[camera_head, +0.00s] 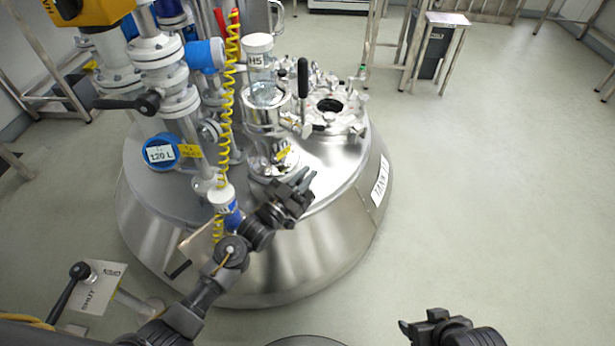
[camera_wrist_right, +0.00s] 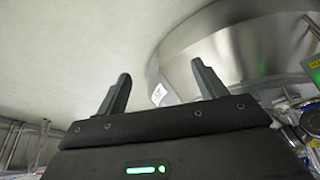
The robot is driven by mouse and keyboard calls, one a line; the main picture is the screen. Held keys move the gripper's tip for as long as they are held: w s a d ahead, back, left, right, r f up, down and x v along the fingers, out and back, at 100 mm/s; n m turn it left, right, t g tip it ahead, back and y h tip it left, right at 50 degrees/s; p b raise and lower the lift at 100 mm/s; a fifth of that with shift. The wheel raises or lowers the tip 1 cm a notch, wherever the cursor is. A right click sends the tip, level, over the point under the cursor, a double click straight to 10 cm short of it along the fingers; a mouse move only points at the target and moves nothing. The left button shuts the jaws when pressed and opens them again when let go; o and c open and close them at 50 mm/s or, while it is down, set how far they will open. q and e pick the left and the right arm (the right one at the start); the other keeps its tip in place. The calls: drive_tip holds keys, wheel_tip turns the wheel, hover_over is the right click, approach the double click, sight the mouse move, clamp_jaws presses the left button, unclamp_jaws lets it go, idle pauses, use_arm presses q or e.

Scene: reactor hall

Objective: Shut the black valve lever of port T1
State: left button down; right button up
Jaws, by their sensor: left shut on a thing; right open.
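My left gripper (camera_head: 300,186) is at the front of the tank lid, just right of a small metal port with a yellow tag (camera_head: 283,154). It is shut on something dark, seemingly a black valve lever. The fingers hide most of it, and the tag is too small to read as T1. Another black lever (camera_head: 303,78) stands upright behind, beside the jar marked H5. A third black lever (camera_head: 128,103) lies level on the pipework at left. My right gripper (camera_head: 425,327) is open and empty, low and right of the tank. Its spread fingers show in the right wrist view (camera_wrist_right: 160,88).
The steel tank (camera_head: 300,262) fills the middle. A coiled yellow hose (camera_head: 229,90), the H5 jar (camera_head: 262,88) and blue-capped pipes (camera_head: 205,55) crowd its lid. A lever with an OPEN/SHUT plate (camera_head: 98,287) stands at lower left.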

sight(297, 185)
use_arm(q)
drive_tip(key=shift+s+a+f+t+h+b, duration=0.35)
drive_tip(key=shift+s+t+b, duration=0.2)
drive_tip(key=shift+b, duration=0.45)
drive_tip(key=shift+s+a+f+t+b, duration=0.15)
drive_tip(key=shift+s+a+t+b, duration=0.15)
drive_tip(key=shift+b, duration=0.45)
use_arm(e)
drive_tip(key=w+a+r+n+t+y, duration=0.2)
drive_tip(key=w+a+r+t+y, duration=0.2)
drive_tip(key=w+a+r+t, duration=0.4)
use_arm(q)
drive_tip(key=shift+s+a+f+t+h+b, duration=0.1)
drive_tip(key=shift+s+a+t+h+b, duration=0.25)
drive_tip(key=shift+b, duration=0.4)
drive_tip(key=shift+s+a+f+t+h+b, duration=0.15)
drive_tip(key=shift+s+t+h+b, duration=0.15)
drive_tip(key=shift+b, duration=0.25)
drive_tip(key=shift+s+a+t+h+b, duration=0.2)
drive_tip(key=shift+s+t+b, duration=0.1)
drive_tip(key=shift+b, duration=0.25)
use_arm(e)
drive_tip(key=a+r+n+t+y, duration=0.2)
drive_tip(key=a+r+t+y, duration=0.2)
drive_tip(key=r, duration=0.7)
drive_tip(key=shift+a+r+t+y, duration=0.2)
drive_tip(key=shift+a+t+y, duration=0.1)
drive_tip(key=shift+t+y, duration=1.35)
drive_tip(key=shift+t+h, duration=0.25)
